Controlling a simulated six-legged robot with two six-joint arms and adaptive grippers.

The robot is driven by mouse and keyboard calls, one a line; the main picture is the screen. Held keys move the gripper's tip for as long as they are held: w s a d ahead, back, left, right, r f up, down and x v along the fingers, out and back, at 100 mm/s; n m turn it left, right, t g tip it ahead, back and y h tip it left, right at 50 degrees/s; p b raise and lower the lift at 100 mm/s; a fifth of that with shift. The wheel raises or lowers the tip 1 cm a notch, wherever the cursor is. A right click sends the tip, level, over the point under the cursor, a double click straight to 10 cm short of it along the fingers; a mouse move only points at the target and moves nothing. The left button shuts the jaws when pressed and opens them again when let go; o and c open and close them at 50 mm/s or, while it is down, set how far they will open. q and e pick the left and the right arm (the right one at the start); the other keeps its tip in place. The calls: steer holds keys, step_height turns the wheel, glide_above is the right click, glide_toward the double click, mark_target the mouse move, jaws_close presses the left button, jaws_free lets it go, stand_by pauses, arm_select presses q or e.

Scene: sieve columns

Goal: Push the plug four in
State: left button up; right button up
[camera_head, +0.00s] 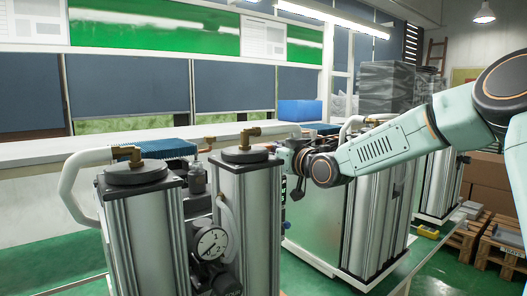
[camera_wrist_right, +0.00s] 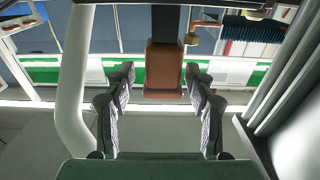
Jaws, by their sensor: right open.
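A brown block (camera_wrist_right: 164,68), which looks like the plug, sits below a dark upright part in the right wrist view. No number shows on it, so I cannot tell whether it is plug four. My right gripper (camera_wrist_right: 160,82) is open, with one finger on each side of the block. I see gaps between the fingers and the block. In the head view my right gripper (camera_head: 286,159) is just right of the top of the nearer right column (camera_head: 245,190). The block is not clearly visible there. My left gripper is not in view.
A second near column (camera_head: 140,225) stands at left, with a pressure gauge (camera_head: 211,243) between the two. More metal columns (camera_head: 375,215) stand behind my right arm. A white pipe (camera_wrist_right: 72,90) runs along the left in the wrist view. A blue bin (camera_head: 299,111) sits on the back bench.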

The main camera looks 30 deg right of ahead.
steer(key=shift+w+f, duration=0.1)
steer(key=shift+w, duration=0.35)
steer(key=shift+w+a, duration=0.2)
steer(key=shift+a, duration=0.05)
steer(key=shift+s+a, duration=0.1)
steer(key=shift+s, duration=0.1)
steer(key=shift+r, duration=0.2)
steer(key=shift+c, duration=0.5)
steer(key=shift+d+f, duration=0.1)
steer(key=shift+d, duration=0.1)
steer(key=shift+c, duration=1.4)
steer(key=shift+w, duration=0.1)
jaws_close()
